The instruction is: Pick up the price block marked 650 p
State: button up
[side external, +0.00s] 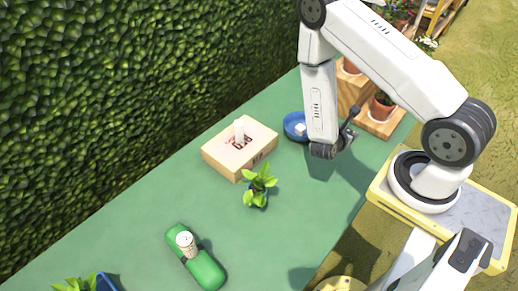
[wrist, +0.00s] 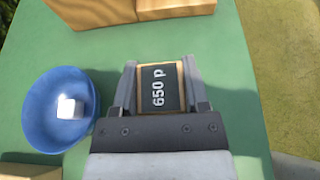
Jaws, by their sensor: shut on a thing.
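The price block marked 650 p (wrist: 159,88) has a dark face with white writing and a light wooden edge. In the wrist view it sits between the two fingers of my gripper (wrist: 160,85), which is shut on it. In the side view my gripper (side external: 349,134) is at the right of the blue bowl, over the green table; the block cannot be made out there. I cannot tell whether the block is touching the table or lifted.
A blue bowl (wrist: 35,118) with a white cube (wrist: 70,108) stands close to the left of my gripper. Wooden stands with potted plants (side external: 382,106) are behind it. A wooden box (side external: 225,160), a small plant (side external: 258,185) and a green object (side external: 207,270) lie along the table (side external: 140,212).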

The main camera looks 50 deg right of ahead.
jog(key=shift+r, duration=0.65)
